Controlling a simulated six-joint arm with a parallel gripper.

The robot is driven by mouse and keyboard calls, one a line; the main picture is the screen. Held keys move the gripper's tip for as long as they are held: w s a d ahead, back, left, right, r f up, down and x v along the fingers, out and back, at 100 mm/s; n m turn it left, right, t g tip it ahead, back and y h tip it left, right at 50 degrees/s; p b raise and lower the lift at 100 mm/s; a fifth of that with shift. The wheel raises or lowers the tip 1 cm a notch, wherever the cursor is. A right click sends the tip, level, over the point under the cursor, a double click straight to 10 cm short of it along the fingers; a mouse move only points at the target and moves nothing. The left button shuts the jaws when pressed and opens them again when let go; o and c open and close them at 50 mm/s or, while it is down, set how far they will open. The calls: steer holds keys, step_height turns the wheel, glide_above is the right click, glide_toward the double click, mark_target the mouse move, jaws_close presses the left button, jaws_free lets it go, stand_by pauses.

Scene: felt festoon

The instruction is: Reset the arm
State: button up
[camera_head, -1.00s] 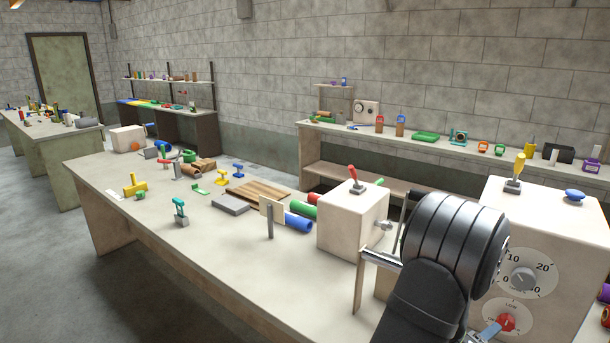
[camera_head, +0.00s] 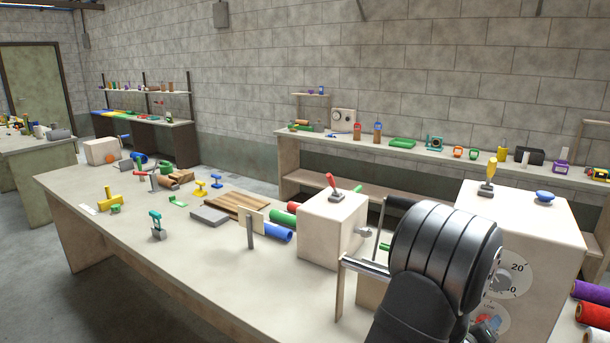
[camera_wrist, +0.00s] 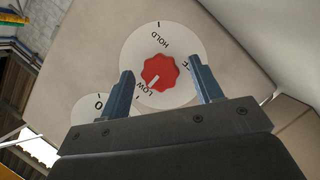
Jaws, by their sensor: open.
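My gripper (camera_wrist: 161,66) is open, its two blue-grey fingers apart in the wrist view. A red scalloped knob (camera_wrist: 162,72) on a white round dial plate (camera_wrist: 158,30) shows between and a little beyond the fingertips. I see a gap on each side of the knob, but cannot tell the depth between them. The knob's pale pointer line is toward the LOW mark; HOLD is also legible. In the head view my dark arm reaches down in front of the cream control box (camera_head: 525,222), and hides most of the red knob and the fingers.
The box top carries a yellow-handled lever (camera_head: 487,178) and a blue button (camera_head: 544,197). Left of my arm stands a cream box (camera_head: 325,240) with a red lever (camera_head: 333,184) and a crank (camera_head: 365,232). Coloured rolls (camera_head: 592,313) lie at right. The table front (camera_head: 270,305) is clear.

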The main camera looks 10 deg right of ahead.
steer(key=shift+s+d+r+m+t+y, duration=0.1)
steer(key=shift+m+t+y, duration=0.2)
steer(key=shift+m+y, duration=0.55)
steer(key=shift+s+m+t+y, duration=0.1)
steer(key=shift+m+t+y, duration=0.25)
steer(key=shift+m, duration=0.9)
steer(key=shift+d+m+t+y, duration=0.1)
steer(key=shift+m+t+y, duration=0.65)
steer(key=shift+m, duration=0.85)
steer(key=shift+y, duration=0.25)
